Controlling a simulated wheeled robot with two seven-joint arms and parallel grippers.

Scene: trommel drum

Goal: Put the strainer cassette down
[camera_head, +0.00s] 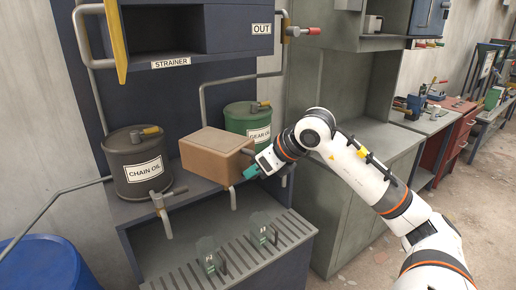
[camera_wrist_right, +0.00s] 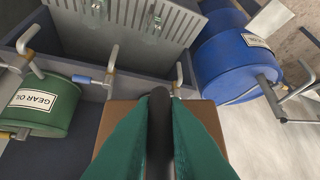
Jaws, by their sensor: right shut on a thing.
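The strainer cassette (camera_head: 215,153) is a brown box. In the head view it is at the dark shelf between the chain oil drum and the gear oil drum; I cannot tell if its underside touches the shelf. My right gripper (camera_head: 254,172) is at its right side, shut on its dark handle. In the right wrist view the green fingers of the right gripper (camera_wrist_right: 160,110) close around the dark handle, with the brown cassette (camera_wrist_right: 122,115) behind them. The open strainer compartment (camera_head: 162,32) above is dark and looks empty. My left gripper is out of view.
The chain oil drum (camera_head: 134,165) stands left of the cassette and the green gear oil drum (camera_head: 247,120) behind it on the right. Taps and a slotted tray (camera_head: 275,240) with clear jars are in front. A blue drum (camera_head: 48,265) stands lower left.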

